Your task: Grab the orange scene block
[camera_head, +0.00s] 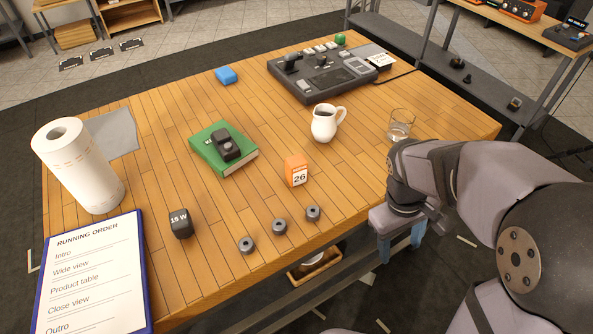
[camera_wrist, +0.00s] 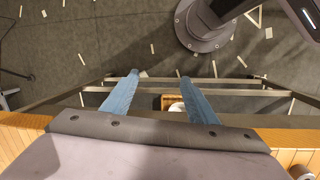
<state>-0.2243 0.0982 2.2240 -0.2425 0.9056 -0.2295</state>
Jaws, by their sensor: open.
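The orange scene block (camera_head: 296,170), marked "26" on a white face, stands upright near the front middle of the wooden table in the head view. It does not show in the wrist view. My gripper (camera_head: 401,246) is at the table's right front edge, to the right of the block and apart from it, with blue fingers pointing down. In the wrist view, my gripper (camera_wrist: 158,76) has its fingers spread and nothing between them, with the floor beyond.
Several dark ring-like pieces (camera_head: 279,226) lie in front of the block. A white mug (camera_head: 324,123) and glass (camera_head: 400,127) stand behind and right. A green book (camera_head: 221,150) bearing a dark device (camera_head: 226,144) is at left. A black "15 W" weight (camera_head: 181,224) sits front left.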

